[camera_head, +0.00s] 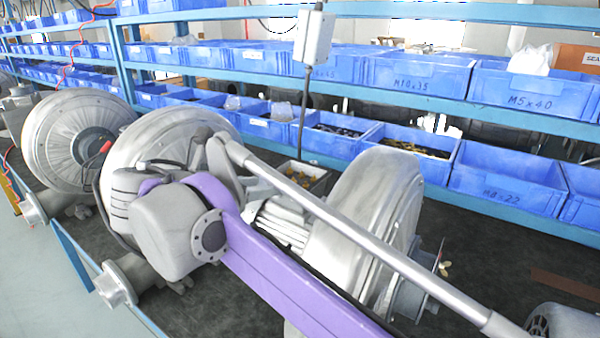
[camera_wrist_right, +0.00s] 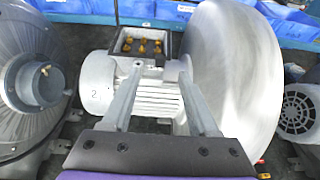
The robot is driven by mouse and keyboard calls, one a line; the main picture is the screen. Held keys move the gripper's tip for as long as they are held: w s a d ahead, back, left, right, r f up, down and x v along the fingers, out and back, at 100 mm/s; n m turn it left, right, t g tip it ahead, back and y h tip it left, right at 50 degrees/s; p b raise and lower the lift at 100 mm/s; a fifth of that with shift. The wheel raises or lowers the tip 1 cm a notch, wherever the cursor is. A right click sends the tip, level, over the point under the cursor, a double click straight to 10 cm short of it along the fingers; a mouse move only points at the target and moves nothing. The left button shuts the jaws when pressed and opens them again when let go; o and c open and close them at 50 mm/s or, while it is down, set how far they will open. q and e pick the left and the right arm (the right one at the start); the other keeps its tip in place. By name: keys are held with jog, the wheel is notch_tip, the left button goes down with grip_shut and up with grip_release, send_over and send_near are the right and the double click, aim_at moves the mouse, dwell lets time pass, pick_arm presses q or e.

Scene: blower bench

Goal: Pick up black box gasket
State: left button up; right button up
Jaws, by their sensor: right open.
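The black box gasket (camera_wrist_right: 122,40) appears as a dark rim around the open terminal box, which has yellow terminals inside, on top of the grey motor (camera_wrist_right: 97,88). In the head view the terminal box (camera_head: 302,177) shows behind my right arm, and the gasket is too small to make out there. My right gripper (camera_wrist_right: 160,65) is open, with its two grey fingers apart and nothing between them. In the wrist view its fingertips appear just below the box, over the motor body. My left gripper is not in view.
A large silver blower housing (camera_wrist_right: 235,75) stands right of the motor, and another blower (camera_wrist_right: 35,85) stands close on the left. Blue bins (camera_head: 508,178) line the shelves behind the dark bench (camera_head: 490,262). A grey controller (camera_head: 314,38) hangs on a cable above the bench.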

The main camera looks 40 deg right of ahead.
aim_at(291, 186)
jog(key=x, duration=0.9)
jog(key=shift+d+f+p, duration=0.15)
jog(key=shift+f+p, duration=0.15)
jog(key=shift+f, duration=0.15)
grip_shut()
